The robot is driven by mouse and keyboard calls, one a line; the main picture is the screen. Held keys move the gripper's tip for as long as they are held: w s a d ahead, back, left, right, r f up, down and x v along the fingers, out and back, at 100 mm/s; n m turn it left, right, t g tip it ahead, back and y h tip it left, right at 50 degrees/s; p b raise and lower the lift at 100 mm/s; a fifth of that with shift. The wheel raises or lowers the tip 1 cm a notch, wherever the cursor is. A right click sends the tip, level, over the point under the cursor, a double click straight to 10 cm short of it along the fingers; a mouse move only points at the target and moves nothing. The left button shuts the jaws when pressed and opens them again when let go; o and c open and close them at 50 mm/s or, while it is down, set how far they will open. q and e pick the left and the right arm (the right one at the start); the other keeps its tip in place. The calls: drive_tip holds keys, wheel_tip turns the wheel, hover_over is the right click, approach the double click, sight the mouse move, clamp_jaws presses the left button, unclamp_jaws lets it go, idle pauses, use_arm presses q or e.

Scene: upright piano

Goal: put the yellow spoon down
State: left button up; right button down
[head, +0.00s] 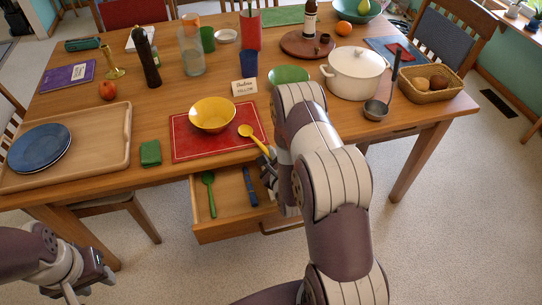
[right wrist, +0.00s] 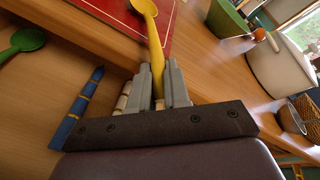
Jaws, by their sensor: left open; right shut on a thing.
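The yellow spoon (head: 252,137) is over the right part of the red mat (head: 183,150), its bowl end pointing away from me, right of the yellow bowl (head: 213,114). My right gripper (head: 267,163) is at the table's front edge, above the open drawer, and is shut on the spoon's handle. In the right wrist view the handle of the spoon (right wrist: 152,30) runs down between the two fingers (right wrist: 160,85). I cannot tell whether the spoon touches the mat. My left gripper (head: 88,283) is open and empty at the lower left, away from the table.
The open drawer (head: 230,232) under the table edge holds a green spoon (head: 210,193) and a blue-handled utensil (head: 250,187). A white pot (head: 355,73) and a ladle (head: 376,108) stand to the right.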

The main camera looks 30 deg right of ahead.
drive_tip(key=shift+f, duration=0.15)
drive_tip(key=c, duration=1.1)
unclamp_jaws()
